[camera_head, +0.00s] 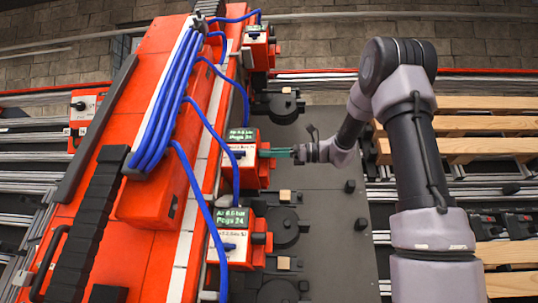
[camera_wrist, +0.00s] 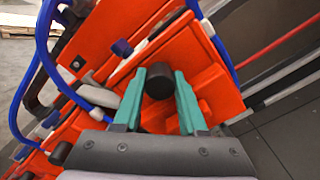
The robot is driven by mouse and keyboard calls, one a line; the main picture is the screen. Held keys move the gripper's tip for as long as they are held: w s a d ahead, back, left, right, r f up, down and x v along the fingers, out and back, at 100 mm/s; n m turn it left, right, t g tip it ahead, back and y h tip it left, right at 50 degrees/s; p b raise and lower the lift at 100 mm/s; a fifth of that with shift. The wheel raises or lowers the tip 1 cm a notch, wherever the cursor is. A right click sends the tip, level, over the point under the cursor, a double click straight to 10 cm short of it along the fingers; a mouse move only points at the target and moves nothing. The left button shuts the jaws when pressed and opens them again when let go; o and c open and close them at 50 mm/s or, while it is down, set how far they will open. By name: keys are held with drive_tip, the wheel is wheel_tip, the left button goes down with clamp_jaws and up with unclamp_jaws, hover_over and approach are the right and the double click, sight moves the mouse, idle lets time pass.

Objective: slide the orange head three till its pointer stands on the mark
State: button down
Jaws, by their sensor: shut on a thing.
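Several orange heads with small green displays sit in a row along the orange gantry beam. My gripper (camera_head: 270,153) reaches from the right to the middle head (camera_head: 251,172). In the wrist view its teal fingers (camera_wrist: 159,77) stand either side of a black round knob (camera_wrist: 158,84) on the orange head (camera_wrist: 205,88) and are shut on it. A head (camera_head: 239,240) nearer the front and another (camera_head: 257,48) at the far end stand apart from my gripper. I cannot read which head is number three. I cannot make out the pointer or the mark.
Blue hoses (camera_head: 162,100) run along the beam and loop down to the heads. A dark plate (camera_head: 325,225) with black round fittings and small wooden blocks lies right of the heads. Wooden pallet slats (camera_head: 480,103) lie at the right. A stone wall (camera_head: 330,40) stands behind.

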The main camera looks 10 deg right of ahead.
drive_tip(key=w+d+r, duration=0.2)
drive_tip(key=w+r, duration=0.3)
drive_tip(key=r, duration=0.6)
drive_tip(key=shift+w+r, duration=0.2)
drive_tip(key=shift+w, duration=0.15)
drive_tip(key=c, duration=0.7)
unclamp_jaws()
drive_tip(key=shift+c, duration=0.2)
drive_tip(key=v, duration=1)
drive_tip(key=shift+d, duration=0.35)
drive_tip(key=shift+s, duration=0.1)
